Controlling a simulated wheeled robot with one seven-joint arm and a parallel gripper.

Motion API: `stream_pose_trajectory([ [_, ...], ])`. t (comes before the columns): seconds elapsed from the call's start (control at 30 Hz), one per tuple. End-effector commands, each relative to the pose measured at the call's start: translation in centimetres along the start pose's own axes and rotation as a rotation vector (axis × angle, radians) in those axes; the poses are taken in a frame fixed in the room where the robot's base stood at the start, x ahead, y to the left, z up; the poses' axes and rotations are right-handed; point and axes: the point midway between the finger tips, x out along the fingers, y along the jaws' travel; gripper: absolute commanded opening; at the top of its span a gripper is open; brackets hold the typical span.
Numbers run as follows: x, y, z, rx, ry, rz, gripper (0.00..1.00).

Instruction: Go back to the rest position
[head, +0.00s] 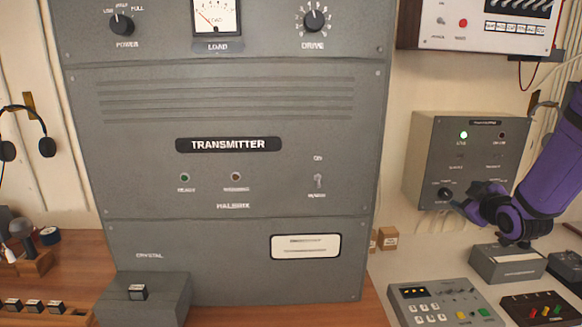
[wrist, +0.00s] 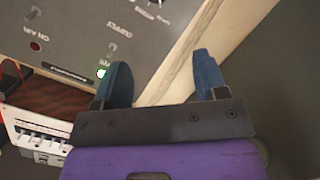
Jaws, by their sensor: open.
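My gripper (wrist: 163,78) is open, with its two dark blue fingers apart and nothing between them in the wrist view. In the head view my purple arm comes in from the right, and my gripper's end is in front of the lower part of a grey wall box (head: 425,150). The fingertips are hard to make out there. In the wrist view the same box's panel (wrist: 75,25) is upside down at the upper left, and its lit green lamp (wrist: 101,73) is beside the left finger. The lamp also glows in the head view (head: 463,135).
A large grey transmitter cabinet (head: 225,110) fills the middle. Below my arm are a grey keypad console (head: 440,300), a grey box (head: 490,265) and a dark switch panel (head: 540,308). A white-fronted unit (head: 470,35) hangs above. Headphones (head: 45,145) hang at left.

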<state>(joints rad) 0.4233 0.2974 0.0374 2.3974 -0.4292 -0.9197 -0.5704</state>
Motion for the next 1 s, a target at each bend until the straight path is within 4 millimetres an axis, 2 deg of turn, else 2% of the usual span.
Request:
stream_pose_trajectory([
  [0.03, -0.8, 0.3, -1.4, 0.012, -0.027, -0.009, 0.66],
  [0.1, -1.9, 0.4, -2.6, 0.039, -0.077, -0.026, 0.66],
  [0.27, -5.0, 0.6, -5.4, 0.109, -0.187, -0.059, 0.66],
  [0.47, -9.9, 0.1, -8.3, 0.217, -0.323, -0.098, 0.66],
  [0.77, -19.1, -1.9, -11.5, 0.403, -0.514, -0.169, 0.66],
  [1.0, -27.5, -4.5, -13.0, 0.551, -0.662, -0.251, 0.66],
])
